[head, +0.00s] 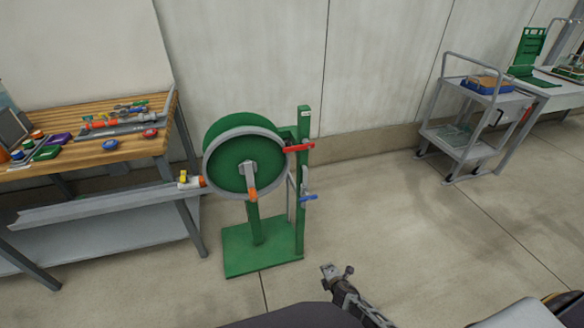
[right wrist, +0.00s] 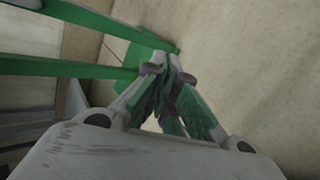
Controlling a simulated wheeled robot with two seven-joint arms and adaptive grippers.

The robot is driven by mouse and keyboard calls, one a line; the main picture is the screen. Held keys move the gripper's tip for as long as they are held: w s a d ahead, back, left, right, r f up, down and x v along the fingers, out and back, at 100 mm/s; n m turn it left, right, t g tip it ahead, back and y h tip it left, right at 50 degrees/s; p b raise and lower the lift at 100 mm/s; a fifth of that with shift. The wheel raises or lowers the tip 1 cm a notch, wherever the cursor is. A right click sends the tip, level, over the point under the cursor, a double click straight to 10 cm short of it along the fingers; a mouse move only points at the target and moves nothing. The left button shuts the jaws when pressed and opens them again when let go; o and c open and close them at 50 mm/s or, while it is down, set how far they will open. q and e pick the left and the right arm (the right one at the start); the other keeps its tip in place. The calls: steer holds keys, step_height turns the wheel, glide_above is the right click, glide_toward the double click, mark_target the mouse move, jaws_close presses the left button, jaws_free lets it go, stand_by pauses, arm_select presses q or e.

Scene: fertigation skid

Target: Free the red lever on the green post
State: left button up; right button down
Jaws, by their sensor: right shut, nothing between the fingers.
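The red lever (head: 298,148) sticks out sideways near the top of the green post (head: 301,225), roughly level. A small blue lever (head: 308,197) sits lower on the same post. My right gripper (head: 328,270) is low in front of the post, to its right in the head view, apart from both levers. In the right wrist view its fingers (right wrist: 168,65) are shut with nothing between them. Green bars (right wrist: 70,67) and part of the green base show beyond them; the red lever does not show there. My left gripper is not in view.
A green reel (head: 228,165) with a grey rim and orange-handled crank (head: 252,190) stands left of the post on a green base plate (head: 240,262). A wooden workbench (head: 130,150) with tools is at left, a grey cart (head: 470,130) at right. The floor between post and cart is clear.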

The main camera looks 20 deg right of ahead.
steer(key=w+a+r+n+t+b, duration=0.2)
steer(key=w+r+n+t+b, duration=0.15)
steer(key=w+r, duration=0.45)
arm_select(q)
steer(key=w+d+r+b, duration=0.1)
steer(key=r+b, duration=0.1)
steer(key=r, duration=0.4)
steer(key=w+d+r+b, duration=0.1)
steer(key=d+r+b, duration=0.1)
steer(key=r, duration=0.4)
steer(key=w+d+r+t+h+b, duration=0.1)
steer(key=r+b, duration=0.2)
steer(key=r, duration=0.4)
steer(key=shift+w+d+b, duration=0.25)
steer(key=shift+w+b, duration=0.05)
steer(key=shift+b, duration=0.1)
arm_select(e)
steer(key=w+a+r+n+t, duration=0.2)
steer(key=r+n, duration=0.2)
steer(key=r, duration=0.4)
steer(key=w+a+r+n+t+y, duration=0.1)
steer(key=w+a+r+n+t, duration=0.1)
steer(key=r, duration=0.7)
steer(key=w+a+r+n+t, duration=0.2)
steer(key=r+n+t, duration=0.1)
steer(key=r+n, duration=0.4)
steer(key=shift+w+r+y, duration=0.3)
steer(key=shift+r, duration=0.95)
